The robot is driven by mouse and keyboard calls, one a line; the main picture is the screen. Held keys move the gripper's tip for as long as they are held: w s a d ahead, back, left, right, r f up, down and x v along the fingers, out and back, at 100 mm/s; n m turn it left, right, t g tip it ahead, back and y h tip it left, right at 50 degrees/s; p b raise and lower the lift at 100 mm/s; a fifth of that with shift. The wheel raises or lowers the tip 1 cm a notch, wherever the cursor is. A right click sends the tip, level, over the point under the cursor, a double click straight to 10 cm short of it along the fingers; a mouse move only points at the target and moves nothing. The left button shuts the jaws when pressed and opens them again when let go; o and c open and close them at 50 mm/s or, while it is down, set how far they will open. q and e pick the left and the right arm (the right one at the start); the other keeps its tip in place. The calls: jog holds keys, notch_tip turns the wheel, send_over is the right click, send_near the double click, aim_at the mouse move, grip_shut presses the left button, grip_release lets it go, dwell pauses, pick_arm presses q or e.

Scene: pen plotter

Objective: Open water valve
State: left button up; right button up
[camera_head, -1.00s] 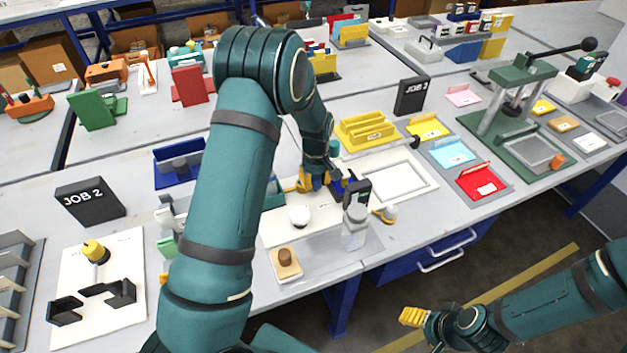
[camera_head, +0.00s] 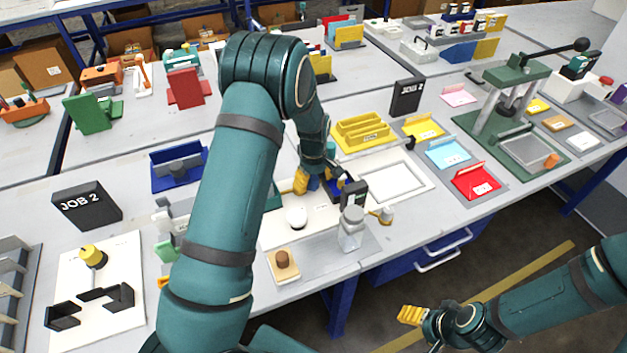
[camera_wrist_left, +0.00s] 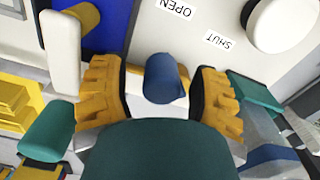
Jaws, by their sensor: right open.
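My left gripper (camera_head: 310,183) is low over a white board (camera_head: 285,240) on the bench. In the left wrist view its yellow ribbed fingers (camera_wrist_left: 160,95) stand apart on either side of a blue rounded handle (camera_wrist_left: 166,78), which sits on a white part. The right finger is very close to the handle; I cannot tell if it touches. The printed words OPEN (camera_wrist_left: 176,8) and SHUT (camera_wrist_left: 218,41) lie on the board beyond the handle. My right gripper (camera_head: 411,315) is away from the bench at lower right, with yellow fingers.
A white round knob (camera_head: 297,217), a clear jar (camera_head: 351,230) and a brown-knobbed block (camera_head: 283,263) are near my left gripper. A yellow tray (camera_head: 361,134) stands behind it. A teal part (camera_wrist_left: 255,95) is close to the right finger. Floor space surrounds my right gripper.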

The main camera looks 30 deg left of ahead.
aim_at(313, 177)
pick_arm(q)
jog(key=shift+r, duration=0.15)
notch_tip(313, 177, up, 12)
dwell(0.7)
